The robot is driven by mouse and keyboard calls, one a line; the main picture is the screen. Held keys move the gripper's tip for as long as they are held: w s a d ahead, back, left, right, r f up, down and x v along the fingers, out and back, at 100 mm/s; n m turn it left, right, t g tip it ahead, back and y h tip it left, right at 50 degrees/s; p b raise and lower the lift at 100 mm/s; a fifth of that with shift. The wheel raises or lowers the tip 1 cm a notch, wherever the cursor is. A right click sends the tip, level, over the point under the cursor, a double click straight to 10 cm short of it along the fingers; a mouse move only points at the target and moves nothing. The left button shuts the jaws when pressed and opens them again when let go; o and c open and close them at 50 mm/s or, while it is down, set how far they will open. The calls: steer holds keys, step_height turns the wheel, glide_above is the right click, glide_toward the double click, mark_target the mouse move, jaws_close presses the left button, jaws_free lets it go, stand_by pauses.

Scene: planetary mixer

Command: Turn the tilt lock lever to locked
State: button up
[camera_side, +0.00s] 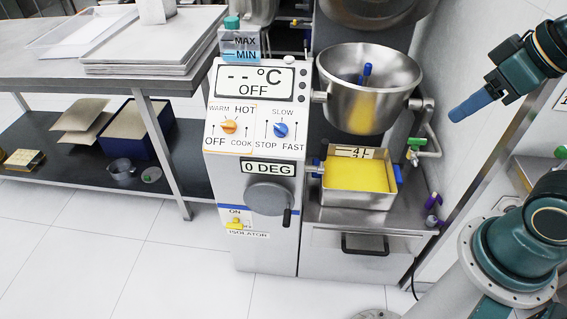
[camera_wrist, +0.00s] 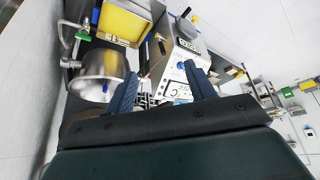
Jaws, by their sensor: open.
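The mixer's front panel (camera_side: 252,150) stands at the centre of the side view, with a "0 DEG" display (camera_side: 268,169) above a round grey crank wheel (camera_side: 268,198) with a dark handle. I cannot tell for certain which part is the tilt lock lever; a small purple handle (camera_side: 432,203) sits low at the machine's right. The steel bowl (camera_side: 345,105) is upright and also shows in the wrist view (camera_wrist: 95,68). My gripper (camera_side: 458,113) is open and empty, in the air right of the bowl. In the wrist view its blue fingers (camera_wrist: 162,70) are spread, with the panel beyond them.
A tray of yellow content (camera_side: 358,176) sits below the bowl. A tap with a green handle (camera_side: 416,144) is at the right, near the wall. A yellow isolator switch (camera_side: 236,223) is low on the panel. A steel table (camera_side: 170,82) stands left; the floor in front is clear.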

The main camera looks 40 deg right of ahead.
steer(key=c, duration=0.3)
steer(key=m+g+h, duration=0.3)
steer(key=m+h, duration=0.1)
steer(key=m, duration=0.7)
glide_above(323, 158)
steer(key=s+a, duration=0.3)
step_height(323, 158, down, 20)
steer(key=shift+w+a, duration=0.15)
steer(key=shift+w, duration=0.05)
steer(key=shift+f, duration=0.2)
steer(key=shift+a+x, duration=0.1)
steer(key=shift+x, duration=3.25)
steer(key=shift+a+x, duration=0.15)
steer(key=shift+x, duration=3.25)
steer(key=shift+w, duration=0.15)
